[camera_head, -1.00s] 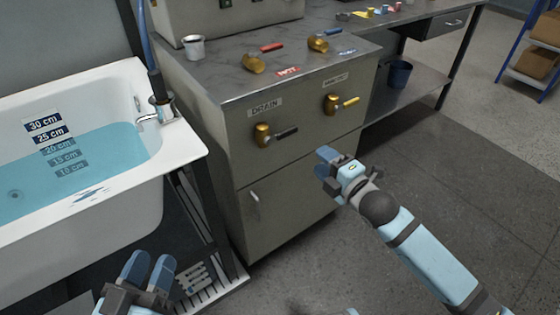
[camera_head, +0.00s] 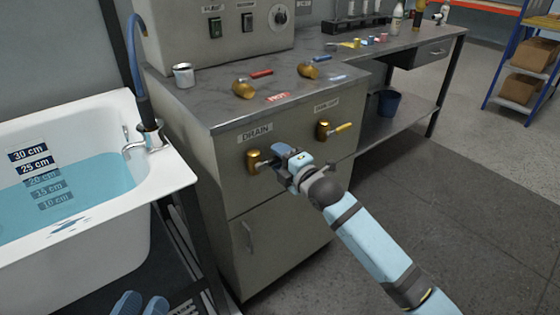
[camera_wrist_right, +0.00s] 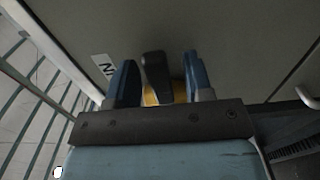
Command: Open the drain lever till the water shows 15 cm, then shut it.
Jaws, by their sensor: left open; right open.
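The drain lever (camera_head: 254,161) is a brass valve under the DRAIN label (camera_head: 255,133) on the cabinet front. Its dark handle points right and is partly hidden by my right gripper (camera_head: 279,158). In the right wrist view the black handle (camera_wrist_right: 155,72) lies between the two open blue fingers of my right gripper (camera_wrist_right: 158,80), with gaps at both sides. The bathtub (camera_head: 118,235) holds blue water (camera_head: 95,180). The depth scale (camera_head: 38,178) shows 30 and 25 cm above the surface and 20, 15 and 10 cm under it. My left gripper (camera_head: 141,304) is open and empty at the bottom edge.
Red-handled (camera_head: 243,89) and blue-handled (camera_head: 310,69) valves and a metal cup (camera_head: 183,75) stand on the countertop.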

